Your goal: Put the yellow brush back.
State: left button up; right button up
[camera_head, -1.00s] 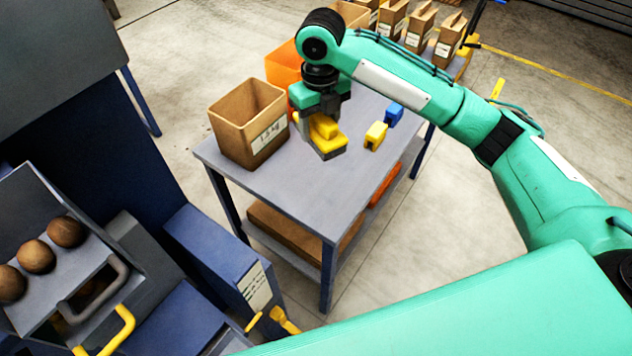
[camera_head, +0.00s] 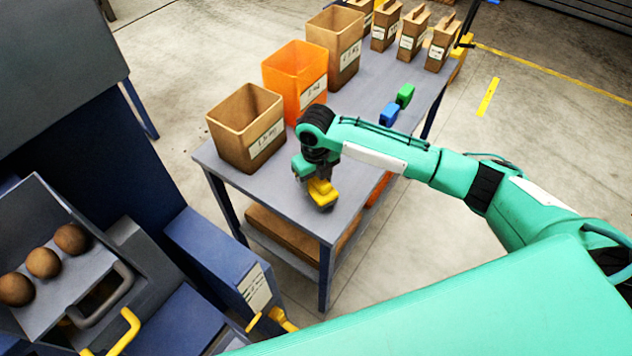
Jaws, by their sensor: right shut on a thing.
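The yellow brush (camera_head: 323,193) is in my right gripper (camera_head: 317,178), which points down and is shut on it. The brush is low over the front right part of the grey table (camera_head: 285,200). I cannot tell whether it touches the tabletop. A blue block (camera_head: 389,114) and a green block (camera_head: 404,95) stand along the table's right edge. My right forearm hides the tabletop just in front of the blue block. My left gripper is not in view.
A brown bin (camera_head: 228,143), an orange bin (camera_head: 275,82) and another brown bin (camera_head: 350,40) line the table's left side. Several brown cartons (camera_head: 411,42) stand at its far end. A grader tray with potatoes (camera_head: 43,263) is at the left.

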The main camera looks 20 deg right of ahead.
jog(key=shift+f, duration=0.75)
jog(key=shift+f, duration=0.1)
jog(key=o, duration=1)
jog(key=shift+c, duration=0.2)
notch_tip(320, 180, up, 11)
jog(key=shift+r+b, duration=0.2)
jog(key=shift+b, duration=0.75)
jog(key=shift+r, duration=0.45)
